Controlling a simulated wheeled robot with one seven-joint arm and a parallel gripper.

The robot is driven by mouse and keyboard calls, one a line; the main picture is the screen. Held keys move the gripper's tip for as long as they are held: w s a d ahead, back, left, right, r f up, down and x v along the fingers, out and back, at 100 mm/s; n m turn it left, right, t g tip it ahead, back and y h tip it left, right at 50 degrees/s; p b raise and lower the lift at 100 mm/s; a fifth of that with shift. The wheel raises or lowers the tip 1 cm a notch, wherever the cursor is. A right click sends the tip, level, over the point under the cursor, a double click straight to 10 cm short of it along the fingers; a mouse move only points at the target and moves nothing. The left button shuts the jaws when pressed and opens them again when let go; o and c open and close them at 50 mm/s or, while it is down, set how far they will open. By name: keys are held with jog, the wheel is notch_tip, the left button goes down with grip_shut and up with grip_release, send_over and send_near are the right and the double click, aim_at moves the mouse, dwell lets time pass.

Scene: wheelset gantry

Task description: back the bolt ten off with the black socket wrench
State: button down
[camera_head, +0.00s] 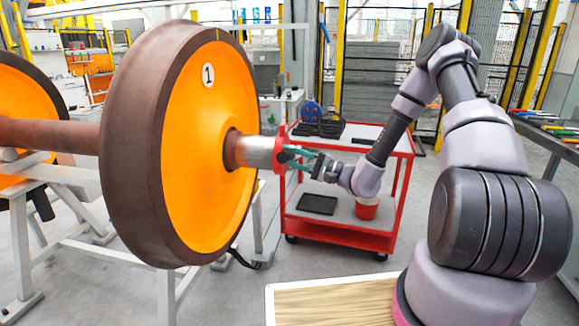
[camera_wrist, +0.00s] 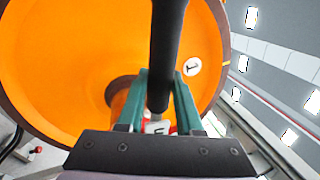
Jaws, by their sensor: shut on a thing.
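My gripper (camera_head: 302,157) is at the near end of the axle of the orange wheel. In the wrist view its two teal fingers (camera_wrist: 160,80) are shut on the black socket wrench (camera_wrist: 167,45), whose dark shaft runs up between them. The axle end (camera_head: 255,152) carries a red end piece (camera_head: 281,156) with the fingertips right beside it. Bolt ten cannot be made out; the gripper and wrench cover part of the axle end. I cannot tell whether the socket sits on a bolt.
The orange wheel (camera_head: 208,150) marked 1 stands on a pale frame (camera_head: 95,252). A red cart (camera_head: 340,237) behind my gripper holds a black tray (camera_head: 318,204), a red container (camera_head: 366,209) and a blue disc (camera_head: 311,112). A table with tools (camera_head: 560,130) is at the right.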

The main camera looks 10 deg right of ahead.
jog(key=shift+w+r+m, duration=0.1)
jog(key=shift+r+m, duration=0.3)
jog(key=shift+r, duration=0.1)
jog(key=r+m, duration=0.1)
jog(key=w+r+m, duration=0.1)
jog(key=r+m+t, duration=0.1)
jog(key=shift+w+d+r+h, duration=0.3)
jog(key=shift+w+r, duration=0.1)
jog(key=shift+t, duration=0.3)
jog(key=w+r+m, duration=0.1)
jog(key=w+r+m+h, duration=0.1)
jog(key=r+m, duration=0.1)
jog(key=shift+w+d+r+m, duration=0.1)
jog(key=shift+w+d+m, duration=0.2)
jog(key=shift+d, duration=0.1)
